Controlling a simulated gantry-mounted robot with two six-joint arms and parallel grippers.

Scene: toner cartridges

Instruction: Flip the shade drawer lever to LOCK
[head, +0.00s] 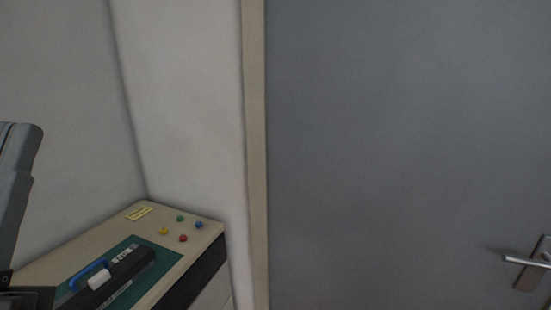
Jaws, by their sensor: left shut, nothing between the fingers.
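I cannot make out the shade drawer lever or any LOCK mark in the head view. My left gripper (28,298) is only partly in view as a dark shape at the bottom left corner, with my grey arm link above it. It is shut and empty, beside the near left end of the cabinet top; the picture edge cuts it off, and I cannot tell whether it touches anything. My right gripper is not in view.
A beige cabinet (75,248) stands at the lower left. On its green mat (160,256) lies a black toner cartridge (128,268) with a blue handle (90,271) and white knob. Several coloured buttons (183,238) lie behind. A grey door (400,150) with a metal handle (525,262) fills the right.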

